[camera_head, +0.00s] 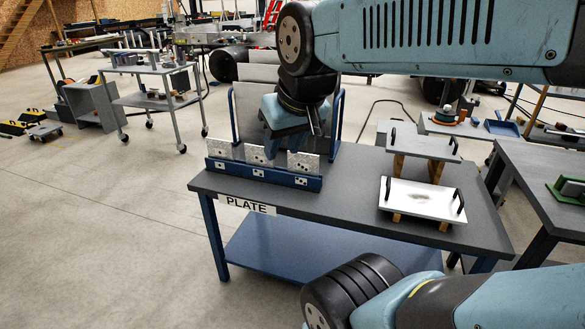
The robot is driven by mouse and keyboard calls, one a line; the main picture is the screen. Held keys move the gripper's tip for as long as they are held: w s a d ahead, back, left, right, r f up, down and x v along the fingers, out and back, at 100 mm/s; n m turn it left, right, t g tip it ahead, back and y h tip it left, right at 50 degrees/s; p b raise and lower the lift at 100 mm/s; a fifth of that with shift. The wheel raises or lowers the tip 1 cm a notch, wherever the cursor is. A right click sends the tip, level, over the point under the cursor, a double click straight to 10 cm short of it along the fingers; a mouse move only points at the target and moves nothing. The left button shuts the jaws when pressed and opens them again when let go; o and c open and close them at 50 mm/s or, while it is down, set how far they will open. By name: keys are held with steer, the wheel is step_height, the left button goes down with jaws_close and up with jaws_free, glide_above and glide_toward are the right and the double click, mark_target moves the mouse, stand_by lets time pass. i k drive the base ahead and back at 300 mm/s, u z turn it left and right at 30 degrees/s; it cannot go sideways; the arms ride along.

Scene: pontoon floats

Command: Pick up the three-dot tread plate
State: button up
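Three speckled grey tread plates stand upright in a blue slotted rack (240,171) on the dark table: a left plate (219,149), a middle plate (257,154) and a right plate (303,162). The plates and the small white tags on the rack's front carry dark dots. The dots are too small to count surely, so I cannot tell which plate has three. My gripper (314,126) hangs above and behind the rack, near the right plate, and seems apart from it. My wrist hides much of it, and its finger gap does not show clearly.
The table (345,190) bears a "PLATE" label (247,204) on its front edge. A white handled plate (420,202) and a grey handled plate (420,143) rest on wooden blocks at the right. Grey panels in a blue-railed frame (340,110) stand behind. The tabletop between rack and white plate is clear.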

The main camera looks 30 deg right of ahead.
mark_target(302, 163)
steer(key=z, duration=0.05)
steer(key=i, duration=0.9)
steer(key=u, duration=0.1)
